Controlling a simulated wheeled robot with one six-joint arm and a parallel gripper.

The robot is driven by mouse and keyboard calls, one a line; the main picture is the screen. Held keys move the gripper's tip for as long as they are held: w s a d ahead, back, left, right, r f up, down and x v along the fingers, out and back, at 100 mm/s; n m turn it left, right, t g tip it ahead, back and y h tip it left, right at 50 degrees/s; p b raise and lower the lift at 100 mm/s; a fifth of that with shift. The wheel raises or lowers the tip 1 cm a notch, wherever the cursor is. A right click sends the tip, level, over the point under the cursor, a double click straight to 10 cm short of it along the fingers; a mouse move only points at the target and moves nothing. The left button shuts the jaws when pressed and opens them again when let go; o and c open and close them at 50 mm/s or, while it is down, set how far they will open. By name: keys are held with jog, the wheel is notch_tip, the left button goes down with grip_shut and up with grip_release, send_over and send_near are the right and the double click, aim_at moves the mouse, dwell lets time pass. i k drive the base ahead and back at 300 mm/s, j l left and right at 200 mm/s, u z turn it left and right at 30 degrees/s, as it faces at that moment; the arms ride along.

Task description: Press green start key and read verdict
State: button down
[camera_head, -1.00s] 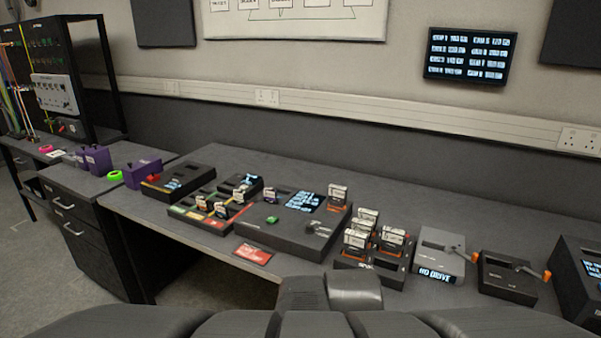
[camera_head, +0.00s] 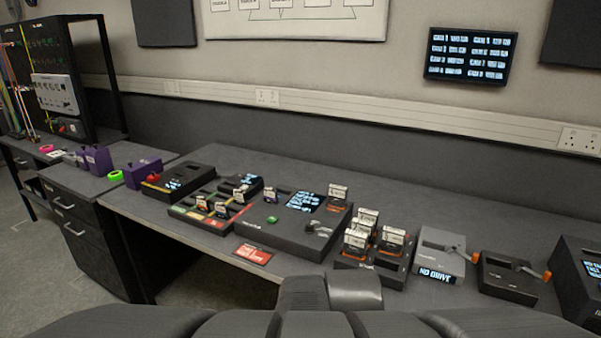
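The green start key (camera_head: 272,219) is a small green block on the top of a dark grey console (camera_head: 290,244) in the middle of the bench. The console's lit screen (camera_head: 304,201) shows several lines of text, too small to read. A lever-like grey part (camera_head: 319,229) sits to the right of the key. A white-labelled module (camera_head: 337,191) stands upright at the console's back right. My gripper is not in view; only dark grey parts of my own body show along the bottom edge, apart from the key.
A red card (camera_head: 253,254) lies at the bench's front edge. A rack of labelled modules (camera_head: 384,268) and a grey crank box with a lit display (camera_head: 441,254) stand to the right. Coloured trays (camera_head: 205,222) stand left. A wall screen (camera_head: 470,55) hangs behind.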

aim_at(272, 220)
jog(key=i+l+u, duration=0.15)
jog(key=i+u, duration=0.15)
jog(key=u, duration=0.2)
jog(key=i+l+u, duration=0.2)
jog(key=u, duration=0.3)
jog(key=i+l+u, duration=0.2)
jog(key=l+u, duration=0.15)
jog(key=u, duration=0.15)
